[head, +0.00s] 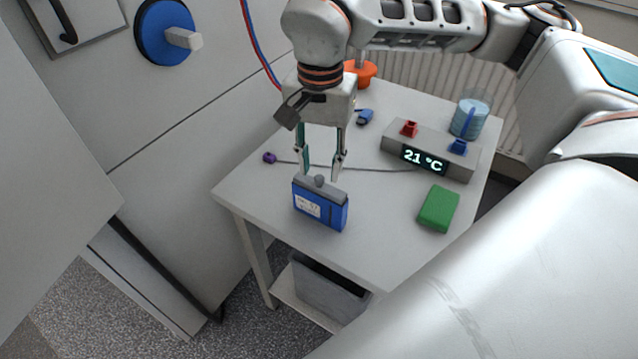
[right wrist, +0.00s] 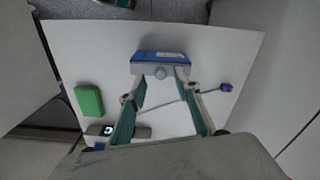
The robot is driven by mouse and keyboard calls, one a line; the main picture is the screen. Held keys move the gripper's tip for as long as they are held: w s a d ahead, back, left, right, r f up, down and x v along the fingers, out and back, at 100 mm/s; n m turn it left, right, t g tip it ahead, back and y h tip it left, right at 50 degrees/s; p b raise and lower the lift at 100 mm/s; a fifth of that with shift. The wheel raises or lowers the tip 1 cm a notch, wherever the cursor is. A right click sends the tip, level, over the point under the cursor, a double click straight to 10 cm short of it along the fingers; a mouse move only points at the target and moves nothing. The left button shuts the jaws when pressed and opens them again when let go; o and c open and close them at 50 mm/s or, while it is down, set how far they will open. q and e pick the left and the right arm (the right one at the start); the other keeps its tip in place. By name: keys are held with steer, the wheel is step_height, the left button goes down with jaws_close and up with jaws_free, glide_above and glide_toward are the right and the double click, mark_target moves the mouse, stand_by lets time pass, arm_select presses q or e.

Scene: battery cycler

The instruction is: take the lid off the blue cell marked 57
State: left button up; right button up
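The blue cell (head: 320,208) stands upright on the white table, with a white label that seems to read 57. Its grey lid (head: 321,184) with a round knob sits on top. In the right wrist view the blue cell (right wrist: 162,56) and the lid's knob (right wrist: 160,73) show ahead of the fingers. My right gripper (head: 322,170) points down at the lid from just above and behind. Its fingers are apart, one on either side of the knob, with nothing between them that I can see gripped. My left gripper is in neither view.
The white table (head: 375,240) also bears a green block (head: 438,208), a grey device (head: 432,150) reading 21 °C, a beaker (head: 470,116), a blue connector (head: 364,116), an orange item (head: 364,72) and a cable with a purple end (head: 269,157). Clear tabletop lies around the cell.

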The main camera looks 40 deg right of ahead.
mark_target(320, 183)
steer(key=shift+f, duration=1.35)
jaws_close()
steer(key=shift+r, duration=0.1)
